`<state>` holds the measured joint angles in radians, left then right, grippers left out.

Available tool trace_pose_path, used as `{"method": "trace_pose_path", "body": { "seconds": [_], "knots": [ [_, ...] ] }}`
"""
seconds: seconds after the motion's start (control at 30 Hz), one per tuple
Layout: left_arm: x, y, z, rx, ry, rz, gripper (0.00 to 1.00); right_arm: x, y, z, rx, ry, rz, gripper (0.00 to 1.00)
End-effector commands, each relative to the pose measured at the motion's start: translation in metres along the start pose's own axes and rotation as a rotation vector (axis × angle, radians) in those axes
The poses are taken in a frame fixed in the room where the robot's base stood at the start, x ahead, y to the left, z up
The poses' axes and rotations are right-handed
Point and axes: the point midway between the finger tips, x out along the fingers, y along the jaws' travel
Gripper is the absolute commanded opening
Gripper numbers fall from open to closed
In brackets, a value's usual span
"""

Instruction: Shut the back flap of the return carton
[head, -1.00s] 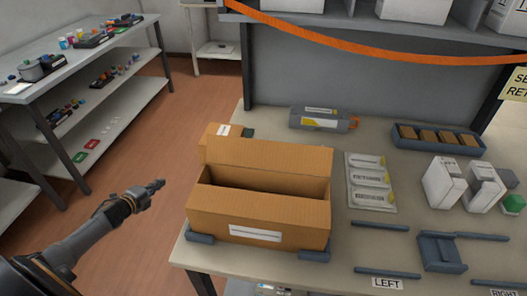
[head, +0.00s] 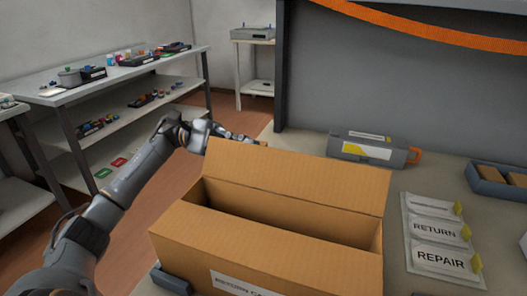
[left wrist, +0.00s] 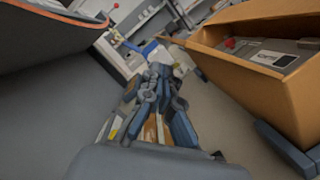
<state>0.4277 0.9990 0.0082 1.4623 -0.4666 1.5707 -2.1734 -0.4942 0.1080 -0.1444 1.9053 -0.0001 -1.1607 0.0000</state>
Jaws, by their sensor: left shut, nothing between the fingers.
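The return carton (head: 230,250) is a brown box on the near part of the bench, with its top open. Its back flap (head: 300,180) stands up along the far side, leaning slightly back. My left gripper (head: 245,138) is behind the upper left corner of this flap; its fingertips are partly hidden by it. In the left wrist view the gripper (left wrist: 160,80) is shut and empty. The carton wall (left wrist: 250,75) is to its right there, apart from the fingers, with a dark labelled item (left wrist: 275,58) inside. My right gripper is not in view.
A grey toner cartridge (head: 365,149) with an orange end lies behind the carton. A label board (head: 438,238) and a blue tray (head: 497,186) are to the right. An orange band (head: 430,30) hangs above the bench. Shelves (head: 125,75) stand at the left.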

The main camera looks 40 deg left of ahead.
Motion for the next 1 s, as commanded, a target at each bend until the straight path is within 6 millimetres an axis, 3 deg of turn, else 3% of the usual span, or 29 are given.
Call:
{"method": "trace_pose_path", "body": {
  "seconds": [0.3, 0.5, 1.0],
  "knots": [
    [0.058, 0.002, 0.002, -0.004, -0.003, 0.001, 0.0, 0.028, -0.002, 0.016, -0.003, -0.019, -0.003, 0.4],
    [0.081, 0.001, 0.001, -0.005, -0.002, 0.003, 0.0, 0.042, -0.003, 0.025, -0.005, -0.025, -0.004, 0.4],
    [0.086, 0.001, 0.0, -0.005, 0.0, 0.005, 0.0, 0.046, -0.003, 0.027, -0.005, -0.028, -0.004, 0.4]
  ]
}}
